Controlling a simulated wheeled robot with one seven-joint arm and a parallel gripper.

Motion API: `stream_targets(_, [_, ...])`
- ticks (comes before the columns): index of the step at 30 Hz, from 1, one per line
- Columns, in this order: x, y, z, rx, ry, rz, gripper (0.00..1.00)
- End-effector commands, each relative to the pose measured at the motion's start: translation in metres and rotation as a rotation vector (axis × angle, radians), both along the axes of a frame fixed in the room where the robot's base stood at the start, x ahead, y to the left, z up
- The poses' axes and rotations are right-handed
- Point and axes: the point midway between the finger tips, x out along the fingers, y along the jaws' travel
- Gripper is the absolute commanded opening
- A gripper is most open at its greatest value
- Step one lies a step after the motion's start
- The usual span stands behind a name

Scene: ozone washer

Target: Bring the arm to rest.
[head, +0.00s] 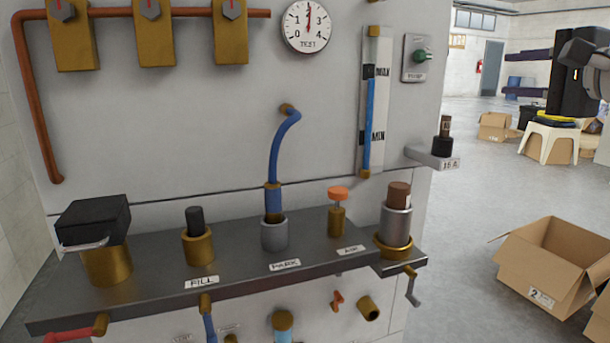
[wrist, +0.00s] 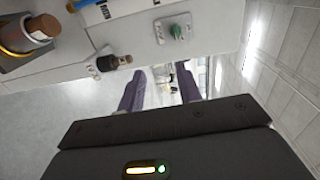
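My gripper (head: 504,75) is at the upper right of the head view, pointing left, with its two purple fingers apart. It also shows in the wrist view (wrist: 160,68), with a clear gap and nothing held between the fingers. My arm enters from the right edge. The gripper is out to the right of the washer panel (head: 200,130) in the picture and does not appear to touch anything. Much of the arm is out of frame.
The panel carries a dial (head: 307,27), a green button (head: 420,55) and a small side shelf (head: 430,158) with a dark-based brown vial (head: 443,137). The steel ledge (head: 330,262) holds several fittings. An open cardboard box (head: 553,265) and a white stool (head: 548,140) stand on the floor at right.

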Motion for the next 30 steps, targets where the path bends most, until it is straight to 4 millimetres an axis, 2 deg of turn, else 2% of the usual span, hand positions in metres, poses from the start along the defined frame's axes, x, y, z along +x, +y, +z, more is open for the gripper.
stream_targets(8, [-0.002,0.041,-0.050,-0.110,0.119,0.026,0.35])
stream_targets(14, [-0.016,0.085,-0.111,-0.262,0.247,0.075,0.35])
stream_targets(17, [-0.032,0.112,-0.154,-0.384,0.324,0.122,0.35])
stream_targets(20, [-0.062,0.143,-0.211,-0.564,0.409,0.198,0.35])
stream_targets(21, [-0.077,0.153,-0.235,-0.652,0.441,0.237,0.35])
stream_targets(24, [-0.117,0.172,-0.295,-0.881,0.500,0.340,0.35])
stream_targets(27, [-0.154,0.179,-0.346,-1.100,0.526,0.444,0.35])
stream_targets(30, [-0.181,0.179,-0.383,-1.279,0.530,0.529,0.35])
